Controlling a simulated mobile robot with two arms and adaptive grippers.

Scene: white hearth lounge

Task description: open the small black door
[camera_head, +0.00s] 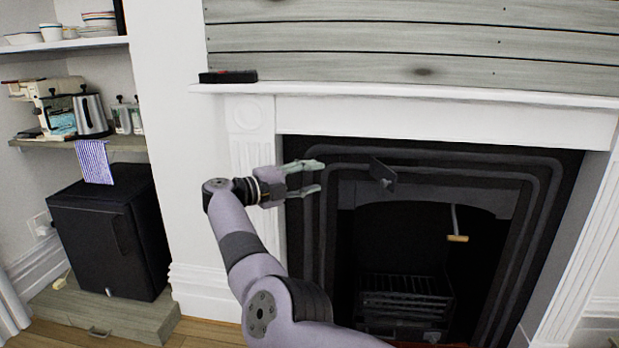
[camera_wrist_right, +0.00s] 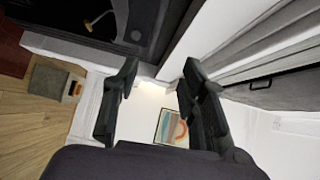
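A small black fridge-like cabinet stands in the alcove at the left in the head view, and its black door (camera_head: 98,249) faces the room. The door looks shut, with a dark upright handle (camera_head: 116,235). My right gripper (camera_head: 319,177) is in front of the fireplace's left side, well to the right of the black door, with its fingers pointing right. In the right wrist view its two fingers (camera_wrist_right: 157,80) are apart with nothing between them. The black door is not seen in the wrist view. My left gripper is not in view.
The cabinet stands on a low wooden step (camera_head: 125,318). A striped cloth (camera_head: 94,162) hangs from the shelf above it. A white wall (camera_head: 180,150) lies between the alcove and the black fireplace (camera_head: 345,155). A small dark flap (camera_head: 383,174) sticks out from the fireplace.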

